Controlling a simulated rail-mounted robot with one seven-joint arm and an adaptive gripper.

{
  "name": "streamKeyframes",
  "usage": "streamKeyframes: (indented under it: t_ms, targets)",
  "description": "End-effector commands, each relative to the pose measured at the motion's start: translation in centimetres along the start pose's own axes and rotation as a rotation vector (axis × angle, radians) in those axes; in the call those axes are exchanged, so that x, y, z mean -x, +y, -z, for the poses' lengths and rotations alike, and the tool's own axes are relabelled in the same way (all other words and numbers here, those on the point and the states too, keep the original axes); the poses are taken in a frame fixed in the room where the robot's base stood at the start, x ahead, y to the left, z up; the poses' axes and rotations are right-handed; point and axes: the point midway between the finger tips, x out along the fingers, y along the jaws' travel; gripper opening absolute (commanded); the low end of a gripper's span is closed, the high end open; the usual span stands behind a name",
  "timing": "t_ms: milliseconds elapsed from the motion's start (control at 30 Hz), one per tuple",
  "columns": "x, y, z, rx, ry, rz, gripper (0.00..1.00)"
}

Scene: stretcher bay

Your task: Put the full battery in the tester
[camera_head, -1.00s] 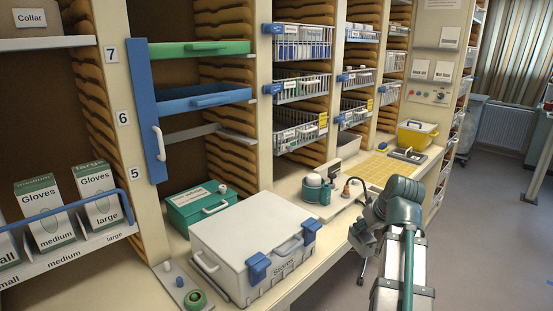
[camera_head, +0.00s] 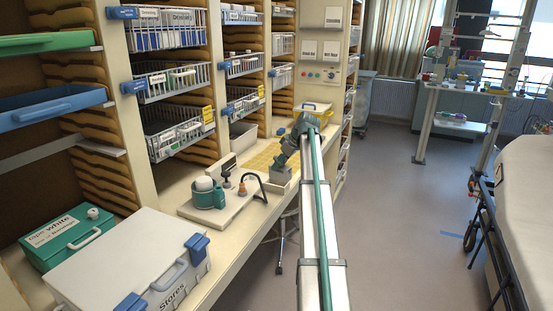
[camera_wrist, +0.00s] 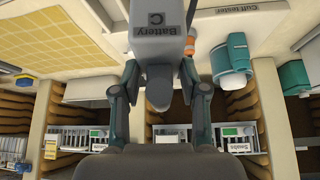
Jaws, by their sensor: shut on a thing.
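My gripper (camera_wrist: 160,78) is shut on a grey battery (camera_wrist: 162,48) marked "Battery C" in the wrist view. One finger lies on each side of it. In the head view my gripper (camera_head: 281,172) is small, at the bench beside the yellow grid mat, and my arm partly covers it. A label reading "Cuff tester" (camera_wrist: 238,10) shows upside-down at the top of the wrist view, on the pale board. I cannot tell the battery's charge from these frames, nor whether it touches the bench. No tester for batteries can be made out with certainty.
The yellow grid mat (camera_head: 262,158) is mostly bare. A white Stores case (camera_head: 130,262) stands nearer. A stretcher (camera_head: 525,205) is at right, with open floor between.

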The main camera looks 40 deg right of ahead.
Motion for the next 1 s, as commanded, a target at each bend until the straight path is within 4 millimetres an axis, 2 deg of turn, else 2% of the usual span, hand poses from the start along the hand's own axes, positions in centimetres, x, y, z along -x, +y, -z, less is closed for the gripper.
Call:
streamKeyframes:
  t_ms: [33, 100, 300, 533, 1000]
  targets:
    - [-1.4, 2.8, 1.7, 0.021, 0.001, 0.016, 0.00]
    - [-3.0, 4.8, 2.8, 0.051, 0.005, 0.035, 0.00]
    - [-6.2, 8.4, 4.7, 0.109, 0.013, 0.070, 0.00]
    - [-7.4, 9.3, 5.0, 0.129, 0.018, 0.081, 0.00]
    - [-10.1, 9.3, 3.2, 0.128, 0.017, 0.080, 0.00]
